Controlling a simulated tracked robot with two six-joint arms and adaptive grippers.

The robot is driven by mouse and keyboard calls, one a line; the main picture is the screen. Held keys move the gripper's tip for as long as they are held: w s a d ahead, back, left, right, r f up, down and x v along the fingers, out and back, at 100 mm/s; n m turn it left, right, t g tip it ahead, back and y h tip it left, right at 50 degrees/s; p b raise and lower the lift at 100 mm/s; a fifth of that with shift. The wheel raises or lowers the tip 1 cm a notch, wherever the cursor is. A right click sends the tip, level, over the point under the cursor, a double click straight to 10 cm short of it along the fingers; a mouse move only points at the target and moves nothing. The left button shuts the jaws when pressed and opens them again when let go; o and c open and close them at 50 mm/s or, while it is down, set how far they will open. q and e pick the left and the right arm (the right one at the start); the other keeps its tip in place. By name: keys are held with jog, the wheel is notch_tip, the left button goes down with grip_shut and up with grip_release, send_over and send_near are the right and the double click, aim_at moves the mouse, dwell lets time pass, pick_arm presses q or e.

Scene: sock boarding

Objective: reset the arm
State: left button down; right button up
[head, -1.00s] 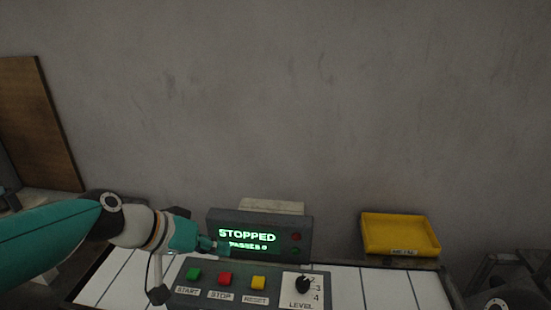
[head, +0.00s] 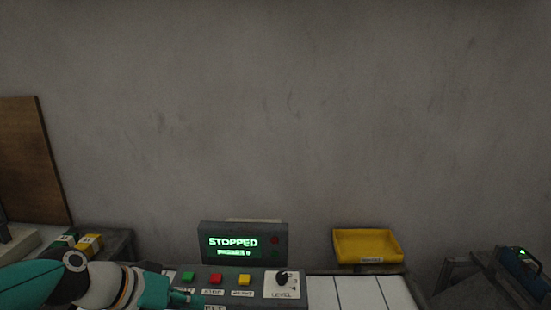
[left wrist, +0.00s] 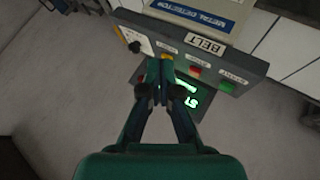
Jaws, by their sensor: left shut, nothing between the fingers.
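My left gripper (head: 192,298) is at the bottom of the head view, at the front of the control panel. In the left wrist view its fingers (left wrist: 160,70) are shut with nothing between them, and the tips overlap the panel near the yellow button (left wrist: 167,57). I cannot tell whether they touch it. In the head view the panel has a green button (head: 188,276), a red button (head: 216,279), a yellow button (head: 245,280) and a level knob (head: 282,277). The display (head: 233,246) reads STOPPED in green. My right gripper is not in view.
A yellow tray (head: 367,246) stands behind the white slatted belt (head: 360,293). Green and yellow boxes (head: 88,243) sit at the left near a brown board (head: 32,160). A blue device with a green light (head: 524,270) stands at the right. The wall behind is bare.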

pick_arm(q)
jog(key=s+d+f+n+g, duration=0.1)
jog(key=s+f+g, duration=0.15)
jog(key=f, duration=0.85)
jog(key=s+f+g, duration=0.2)
jog(key=f+g, duration=0.1)
jog(key=f, duration=0.9)
jog(key=s+d+f+n+y, duration=0.1)
jog(key=s+f, duration=0.6)
jog(key=f, duration=0.2)
jog(key=s+f+n+y, duration=0.1)
jog(key=s+f+y, duration=0.1)
jog(key=s+f, duration=0.5)
jog(key=shift+a+x, duration=0.25)
jog(key=shift+x, duration=1.55)
jog(key=shift+s+f, duration=0.1)
jog(key=shift+s, duration=0.05)
